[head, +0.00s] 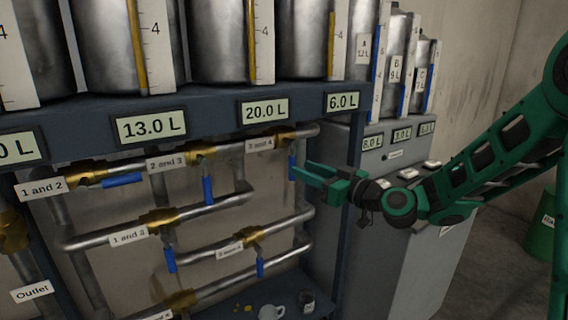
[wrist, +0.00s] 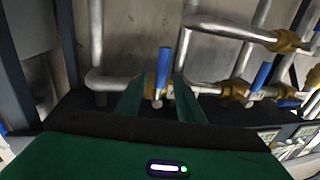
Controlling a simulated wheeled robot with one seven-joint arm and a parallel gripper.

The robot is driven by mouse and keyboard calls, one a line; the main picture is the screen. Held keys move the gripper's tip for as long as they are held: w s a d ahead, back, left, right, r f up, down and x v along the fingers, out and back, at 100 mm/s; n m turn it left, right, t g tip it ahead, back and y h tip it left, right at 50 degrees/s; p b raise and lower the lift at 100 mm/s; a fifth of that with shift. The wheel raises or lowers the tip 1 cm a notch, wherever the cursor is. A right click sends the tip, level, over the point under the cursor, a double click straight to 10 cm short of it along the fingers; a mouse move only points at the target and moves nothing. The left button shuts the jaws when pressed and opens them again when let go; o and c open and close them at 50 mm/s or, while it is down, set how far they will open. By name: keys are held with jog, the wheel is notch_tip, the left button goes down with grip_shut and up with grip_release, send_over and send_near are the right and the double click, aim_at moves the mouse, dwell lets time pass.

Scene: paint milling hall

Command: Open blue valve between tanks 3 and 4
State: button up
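The label "3 and 4" (head: 260,144) is on the upper pipe at the right, by a brass valve body (head: 284,137). Its blue handle (head: 292,168) hangs down, across the pipe. My green gripper (head: 299,174) reaches in from the right, with its fingertips at this handle. In the wrist view, a blue handle (wrist: 164,68) stands between the two green fingers (wrist: 160,92). The fingers are apart, and I see gaps beside the handle. Whether either finger touches it, I cannot tell.
The "2 and 3" handle (head: 208,190) hangs down to the left; the "1 and 2" handle (head: 122,180) lies along its pipe. Lower pipes carry more blue handles (head: 260,267). Displays line the tank shelf (head: 200,101). A grey cabinet (head: 385,225) stands right. A mug (head: 271,312) is below.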

jog(key=x, duration=0.9)
jog(key=shift+w+a, duration=0.2)
jog(key=shift+a, duration=0.05)
jog(key=shift+c, duration=0.4)
